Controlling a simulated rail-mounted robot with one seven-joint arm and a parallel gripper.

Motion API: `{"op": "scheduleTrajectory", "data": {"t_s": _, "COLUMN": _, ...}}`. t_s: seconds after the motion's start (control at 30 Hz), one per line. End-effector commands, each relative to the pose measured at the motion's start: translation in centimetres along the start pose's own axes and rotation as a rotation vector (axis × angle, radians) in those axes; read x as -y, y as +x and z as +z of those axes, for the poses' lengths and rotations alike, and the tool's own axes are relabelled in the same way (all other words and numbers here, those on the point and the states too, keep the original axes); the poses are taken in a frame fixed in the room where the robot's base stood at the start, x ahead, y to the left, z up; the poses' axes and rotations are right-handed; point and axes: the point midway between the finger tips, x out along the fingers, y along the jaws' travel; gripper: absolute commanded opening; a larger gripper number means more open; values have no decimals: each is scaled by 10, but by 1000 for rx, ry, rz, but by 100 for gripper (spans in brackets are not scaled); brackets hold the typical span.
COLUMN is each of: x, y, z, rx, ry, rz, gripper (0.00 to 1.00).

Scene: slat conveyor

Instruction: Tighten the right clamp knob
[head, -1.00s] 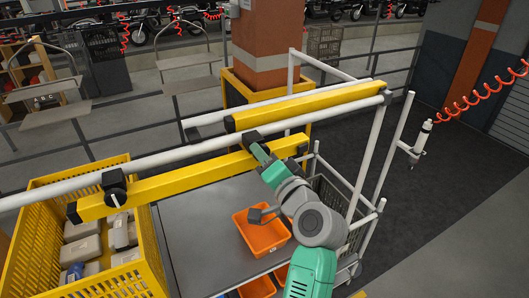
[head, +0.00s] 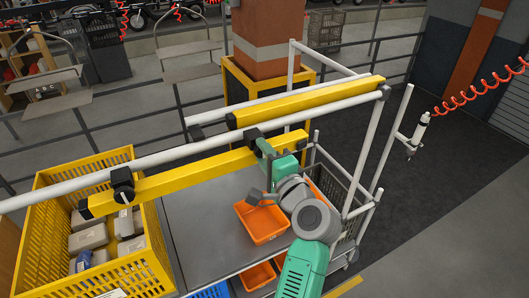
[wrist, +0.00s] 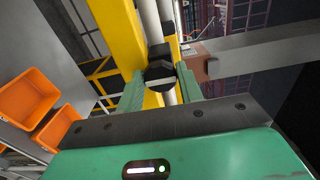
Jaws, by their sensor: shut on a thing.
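The right clamp (head: 252,136) is a black block where the yellow beam (head: 190,175) meets the white rail (head: 75,184). Its dark knob (wrist: 160,71) shows in the wrist view between the two green fingers. My gripper (head: 263,147) reaches the clamp from the front right and is shut on the knob. The fingers (wrist: 160,88) also show in the wrist view, one on each side of the knob. The left clamp (head: 122,180), with its knob facing out, sits farther left on the same beam and rail. My gripper partly hides the right knob in the head view.
A yellow crate (head: 150,270) with grey parts stands at the left. An orange bin (head: 262,224) sits on the grey table (head: 195,215) below my arm. A second yellow beam (head: 310,103) lies behind the rail. A white post (head: 390,150) stands at the right.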

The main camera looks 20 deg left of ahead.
Motion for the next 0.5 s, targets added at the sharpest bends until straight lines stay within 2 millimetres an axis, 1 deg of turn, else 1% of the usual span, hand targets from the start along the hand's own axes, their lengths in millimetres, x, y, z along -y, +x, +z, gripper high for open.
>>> {"op": "scheduleTrajectory", "data": {"t_s": 0.43, "x": 1, "y": 0, "z": -1, "rx": -2, "ry": 9, "rz": -2, "gripper": 14}}
{"op": "scheduleTrajectory", "data": {"t_s": 0.47, "x": 1, "y": 0, "z": -1, "rx": -2, "ry": 9, "rz": -2, "gripper": 40}}
{"op": "scheduleTrajectory", "data": {"t_s": 0.5, "x": 1, "y": 0, "z": -1, "rx": -2, "ry": 9, "rz": -2, "gripper": 48}}
